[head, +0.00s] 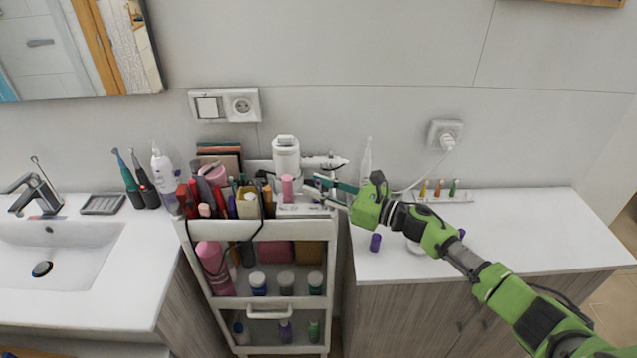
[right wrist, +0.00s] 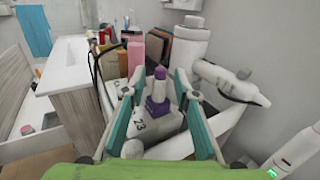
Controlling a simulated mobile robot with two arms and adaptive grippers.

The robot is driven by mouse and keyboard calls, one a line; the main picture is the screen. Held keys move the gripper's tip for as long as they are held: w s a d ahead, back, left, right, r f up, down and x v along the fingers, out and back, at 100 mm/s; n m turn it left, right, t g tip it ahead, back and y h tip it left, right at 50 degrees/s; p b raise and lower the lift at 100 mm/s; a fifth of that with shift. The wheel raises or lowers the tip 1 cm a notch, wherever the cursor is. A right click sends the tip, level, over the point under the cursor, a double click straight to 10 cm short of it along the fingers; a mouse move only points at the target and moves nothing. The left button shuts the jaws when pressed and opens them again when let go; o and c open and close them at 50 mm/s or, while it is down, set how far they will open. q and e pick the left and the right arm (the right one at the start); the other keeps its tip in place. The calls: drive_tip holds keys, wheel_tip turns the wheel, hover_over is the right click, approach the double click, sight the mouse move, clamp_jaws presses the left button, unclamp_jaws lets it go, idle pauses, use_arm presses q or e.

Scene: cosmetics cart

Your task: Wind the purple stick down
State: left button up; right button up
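The purple stick (right wrist: 158,85) stands upright in the right wrist view, on a grey block marked 23 on top of the cart. Its top is purple, with a paler part and a purple base below. In the head view it is a small purple spot (head: 317,184) between my right fingertips. My right gripper (right wrist: 154,82) is open, one teal-padded finger on each side of the stick, with gaps showing. In the head view the right gripper (head: 318,187) reaches in from the right over the cart's right end. My left gripper is not in view.
The white cart (head: 258,303) is crowded with bottles and brushes. A white device (head: 286,155) stands just behind the gripper. A purple cap (head: 376,242) stands on the right counter (head: 540,222), which is mostly clear. A sink (head: 58,250) is at left.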

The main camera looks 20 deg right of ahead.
clamp_jaws()
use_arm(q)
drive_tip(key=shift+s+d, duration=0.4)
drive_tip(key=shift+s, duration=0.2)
use_arm(e)
drive_tip(key=shift+a+m, duration=0.1)
drive_tip(key=shift+m, duration=0.2)
